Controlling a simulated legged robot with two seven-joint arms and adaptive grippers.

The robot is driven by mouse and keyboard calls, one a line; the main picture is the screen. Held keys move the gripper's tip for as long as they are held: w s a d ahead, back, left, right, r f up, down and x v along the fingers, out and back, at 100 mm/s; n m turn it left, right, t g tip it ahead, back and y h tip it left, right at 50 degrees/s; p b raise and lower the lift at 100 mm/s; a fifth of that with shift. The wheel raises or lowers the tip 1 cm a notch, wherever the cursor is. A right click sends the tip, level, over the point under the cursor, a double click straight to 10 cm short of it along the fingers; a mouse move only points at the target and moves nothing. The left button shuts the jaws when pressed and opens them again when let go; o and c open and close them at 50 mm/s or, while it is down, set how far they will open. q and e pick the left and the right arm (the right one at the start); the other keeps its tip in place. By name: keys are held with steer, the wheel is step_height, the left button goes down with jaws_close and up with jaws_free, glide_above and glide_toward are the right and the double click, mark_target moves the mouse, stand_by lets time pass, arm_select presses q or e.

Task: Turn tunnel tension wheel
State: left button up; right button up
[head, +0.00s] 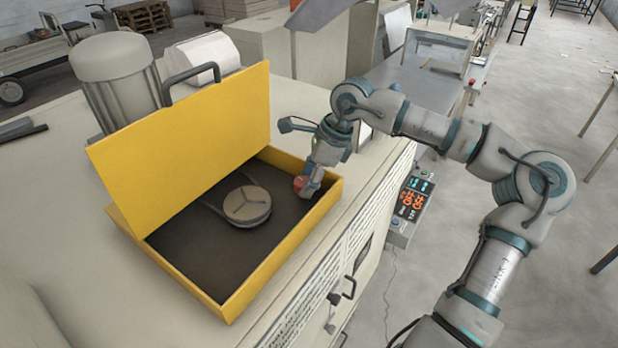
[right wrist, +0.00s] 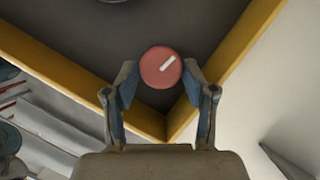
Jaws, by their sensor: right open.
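The tension wheel is a small red round knob (head: 301,184) with a pale line on its face, in the right corner of an open yellow box. In the right wrist view the red knob (right wrist: 161,67) sits just beyond and between the fingertips. My right gripper (head: 312,186) is at the knob in the head view, its fingers partly hiding it. In the right wrist view my right gripper (right wrist: 160,82) is open, one finger on each side of the knob. Contact cannot be told. My left gripper is not in view.
The yellow box (head: 277,257) has low walls around the knob and a raised lid (head: 190,135) at the back left. A round pulley (head: 248,205) with a belt lies inside. A control panel (head: 409,205) hangs on the machine's right side.

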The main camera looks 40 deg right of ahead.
steer(key=shift+w+a+f, duration=0.1)
steer(key=shift+a+f, duration=0.05)
steer(key=shift+a, duration=0.05)
steer(key=shift+w+a, duration=0.1)
steer(key=shift+w, duration=0.2)
steer(key=c, duration=0.9)
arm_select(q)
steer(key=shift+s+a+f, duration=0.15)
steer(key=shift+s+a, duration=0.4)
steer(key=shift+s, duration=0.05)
arm_select(e)
steer(key=shift+o, duration=0.2)
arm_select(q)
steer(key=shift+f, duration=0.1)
